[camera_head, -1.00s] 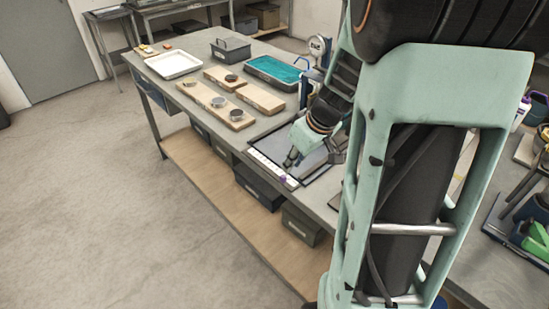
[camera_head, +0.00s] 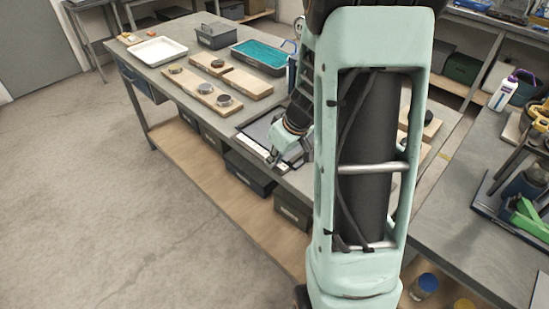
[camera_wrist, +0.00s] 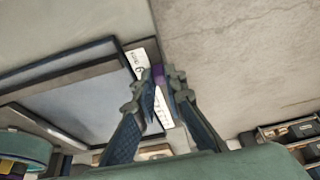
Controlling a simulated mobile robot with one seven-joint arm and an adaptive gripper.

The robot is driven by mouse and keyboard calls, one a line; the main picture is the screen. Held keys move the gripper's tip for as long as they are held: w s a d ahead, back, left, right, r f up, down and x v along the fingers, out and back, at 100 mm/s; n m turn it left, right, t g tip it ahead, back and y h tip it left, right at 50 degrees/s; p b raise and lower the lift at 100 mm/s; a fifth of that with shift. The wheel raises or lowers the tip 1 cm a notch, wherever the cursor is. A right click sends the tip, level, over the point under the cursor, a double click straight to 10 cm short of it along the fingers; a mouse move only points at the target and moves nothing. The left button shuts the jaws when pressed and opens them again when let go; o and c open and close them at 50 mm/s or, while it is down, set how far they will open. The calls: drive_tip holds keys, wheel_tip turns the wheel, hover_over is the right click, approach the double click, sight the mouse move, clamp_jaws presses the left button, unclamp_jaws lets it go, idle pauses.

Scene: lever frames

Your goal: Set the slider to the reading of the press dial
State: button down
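The slider's white scale strip (camera_head: 252,145) runs along the front edge of a dark, framed panel on the bench; it also shows in the wrist view (camera_wrist: 140,60). The slider's purple knob (camera_wrist: 158,72) sits on this strip in the wrist view. My gripper (camera_wrist: 157,84) has its fingertips on either side of the knob, with a narrow gap; I cannot tell whether they press on it. In the head view my gripper (camera_head: 273,160) is low over the strip and hides the knob. The press dial is hidden behind my arm, and its reading cannot be seen.
Wooden boards with round pieces (camera_head: 205,88), a white tray (camera_head: 153,51), a teal-lined tray (camera_head: 262,56) and a grey caddy (camera_head: 217,35) stand farther back on the bench. Dark bins (camera_head: 250,174) stand on the shelf below. The floor at left is clear.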

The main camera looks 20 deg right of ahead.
sight(263, 159)
idle(0.3)
drive_tip(key=shift+w+a+b, duration=0.2)
drive_tip(key=shift+w+a, duration=0.15)
drive_tip(key=shift+w, duration=0.45)
drive_tip(key=shift+w+a+b, duration=0.15)
drive_tip(key=shift+w+a, duration=0.15)
drive_tip(key=shift+w, duration=0.5)
drive_tip(key=shift+s+d, duration=0.1)
drive_tip(key=c, duration=2.3)
unclamp_jaws()
drive_tip(key=shift+o, duration=0.2)
drive_tip(key=v, duration=1.2)
